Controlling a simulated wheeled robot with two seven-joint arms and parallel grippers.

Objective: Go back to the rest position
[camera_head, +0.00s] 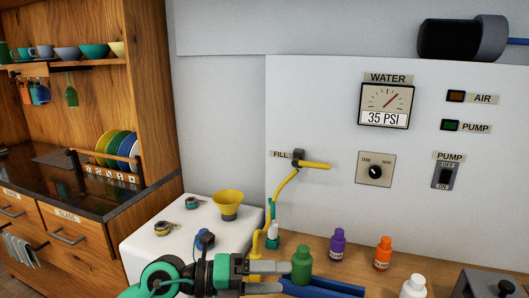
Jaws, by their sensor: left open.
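My left gripper (284,277) comes in from the lower left, low in the picture, with its fingers pointing right. It is open, with a gap between its two grey fingers. A green bottle (301,261) stands upright on the wooden counter (400,262) at the fingertips. I cannot tell whether the fingers touch it. My right gripper is not in view.
Blue bars (318,288) lie by the green bottle. Purple (337,245), orange (383,254) and white (414,287) bottles stand to the right. A yellow pipe (283,190) rises behind my gripper. A yellow funnel (228,203) stands on the white box (150,245).

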